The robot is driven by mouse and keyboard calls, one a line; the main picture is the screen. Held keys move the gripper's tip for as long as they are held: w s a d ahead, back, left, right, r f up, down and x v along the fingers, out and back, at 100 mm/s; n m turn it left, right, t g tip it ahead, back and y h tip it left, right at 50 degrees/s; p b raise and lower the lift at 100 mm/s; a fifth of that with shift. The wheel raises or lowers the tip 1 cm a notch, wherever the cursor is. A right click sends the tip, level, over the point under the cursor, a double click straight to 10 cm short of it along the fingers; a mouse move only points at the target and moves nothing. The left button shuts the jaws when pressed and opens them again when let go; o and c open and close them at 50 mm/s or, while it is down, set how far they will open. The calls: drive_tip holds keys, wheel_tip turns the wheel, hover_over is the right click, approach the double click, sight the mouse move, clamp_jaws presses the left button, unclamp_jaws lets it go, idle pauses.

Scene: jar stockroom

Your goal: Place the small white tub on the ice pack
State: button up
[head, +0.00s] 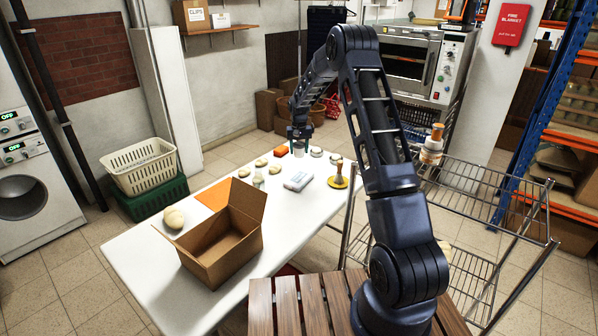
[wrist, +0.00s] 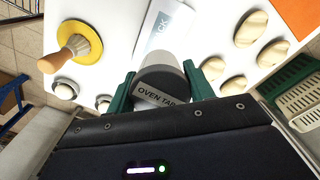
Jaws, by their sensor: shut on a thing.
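My gripper (head: 299,144) is over the far part of the white table. In the wrist view its green fingers (wrist: 160,88) are shut on the small white tub (wrist: 162,78), which looks grey in shade and has a label starting "OVEN TA". In the head view the tub (head: 298,151) is a small pale patch under the gripper. The ice pack (head: 299,181) is a flat white and pale blue pack lying on the table, nearer than the gripper. In the wrist view the ice pack (wrist: 168,28) is just beyond the tub, which partly covers it.
A yellow disc with a wooden-handled piece (head: 338,180) stands right of the ice pack. Several bread rolls (head: 261,163) lie to its left. Small round jars (head: 316,151) are near the gripper. An open cardboard box (head: 222,240) and orange mat (head: 213,194) occupy the nearer table.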

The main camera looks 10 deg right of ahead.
wheel_tip(320, 180, down, 12)
drive_tip(key=shift+r, duration=0.2)
idle(0.4)
drive_tip(key=shift+f, duration=0.15)
drive_tip(key=o, duration=1.1)
